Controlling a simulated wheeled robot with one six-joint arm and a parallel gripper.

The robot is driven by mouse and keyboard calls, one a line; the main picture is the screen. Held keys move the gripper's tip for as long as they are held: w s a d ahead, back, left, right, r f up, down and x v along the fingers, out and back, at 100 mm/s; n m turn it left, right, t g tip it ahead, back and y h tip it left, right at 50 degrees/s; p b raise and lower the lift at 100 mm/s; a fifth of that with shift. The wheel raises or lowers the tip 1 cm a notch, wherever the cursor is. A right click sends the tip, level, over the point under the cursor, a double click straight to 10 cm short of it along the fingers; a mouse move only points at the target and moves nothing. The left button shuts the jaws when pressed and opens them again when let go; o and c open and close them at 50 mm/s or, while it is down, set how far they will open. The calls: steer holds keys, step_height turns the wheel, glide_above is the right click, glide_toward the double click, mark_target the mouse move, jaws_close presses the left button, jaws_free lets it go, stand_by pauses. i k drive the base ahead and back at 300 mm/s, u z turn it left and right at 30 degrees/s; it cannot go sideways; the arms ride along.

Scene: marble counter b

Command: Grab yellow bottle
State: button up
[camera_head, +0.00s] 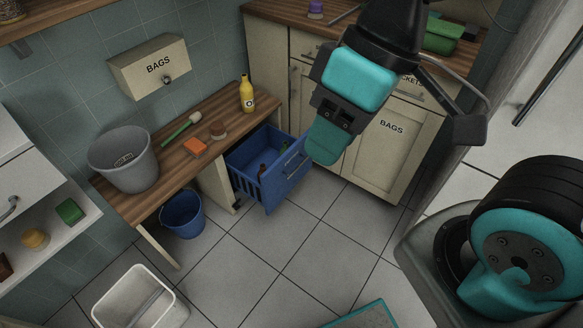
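The yellow bottle (247,95) stands upright on the wooden bench near its back right end. It has a pale label with dark lettering and a narrow neck. My gripper (325,142), black and teal, hangs at upper centre, to the right of the bottle in the picture and apart from it. One teal finger pad shows at its lower end. The other finger is not clearly seen, so its opening cannot be made out. Nothing shows held in it.
The wooden bench (179,163) also bears a grey bucket (124,170), an orange sponge (195,146) and brushes. A blue pull-out crate (272,190) is below the bottle. A blue bucket (183,222) and white bin (112,301) stand on the floor. The central floor is clear.

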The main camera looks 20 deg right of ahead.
mark_target(246, 89)
steer(key=u, duration=0.05)
steer(key=i, duration=1.95)
steer(key=u, duration=0.35)
